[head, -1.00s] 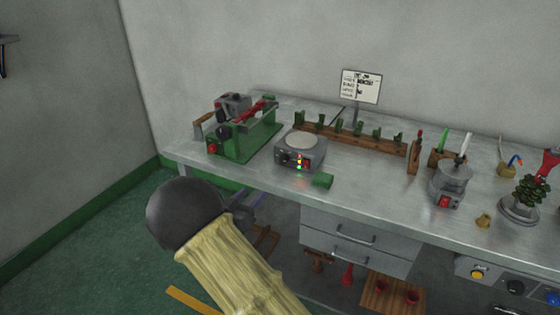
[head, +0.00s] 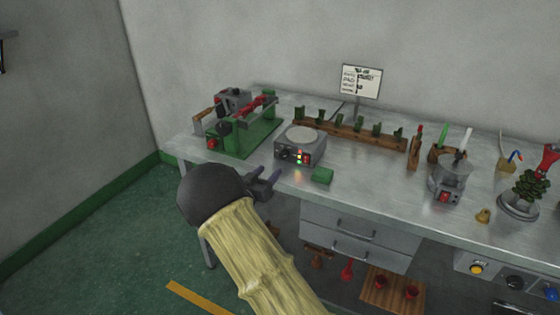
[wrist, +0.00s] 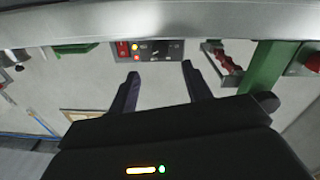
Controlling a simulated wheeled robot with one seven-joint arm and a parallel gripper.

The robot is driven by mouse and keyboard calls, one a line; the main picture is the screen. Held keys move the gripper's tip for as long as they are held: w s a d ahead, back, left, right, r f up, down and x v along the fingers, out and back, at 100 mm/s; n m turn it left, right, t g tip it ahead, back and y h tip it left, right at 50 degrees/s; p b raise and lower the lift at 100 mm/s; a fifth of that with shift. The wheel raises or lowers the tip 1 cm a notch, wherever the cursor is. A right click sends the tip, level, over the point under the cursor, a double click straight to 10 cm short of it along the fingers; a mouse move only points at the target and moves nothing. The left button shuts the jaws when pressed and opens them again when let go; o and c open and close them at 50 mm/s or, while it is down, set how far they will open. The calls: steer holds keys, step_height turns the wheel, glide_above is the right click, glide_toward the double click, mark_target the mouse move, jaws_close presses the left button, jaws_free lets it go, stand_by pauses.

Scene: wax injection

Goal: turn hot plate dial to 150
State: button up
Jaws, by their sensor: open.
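The hot plate (head: 302,138) stands on the bench, a grey box with a pale round top. Its front panel has a dark dial (head: 284,154) on the left and lit red, yellow and green marks on the right. The dial's setting is too small to read. My gripper (head: 269,174) is open and empty, in front of the bench edge, below and a little left of the dial, apart from it. In the wrist view, the hot plate's panel (wrist: 155,49) appears upside down just beyond the two spread fingers.
A green-framed machine (head: 242,136) with red handles stands left of the hot plate. A wooden rack (head: 350,133) with green pieces stands behind. The bench edge and drawers (head: 355,232) are near my arm.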

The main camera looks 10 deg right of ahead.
mark_target(283, 157)
steer(key=x, duration=0.8)
steer(key=shift+c, duration=0.2)
steer(key=c, duration=1)
steer(key=shift+o, duration=0.2)
steer(key=shift+f, duration=0.1)
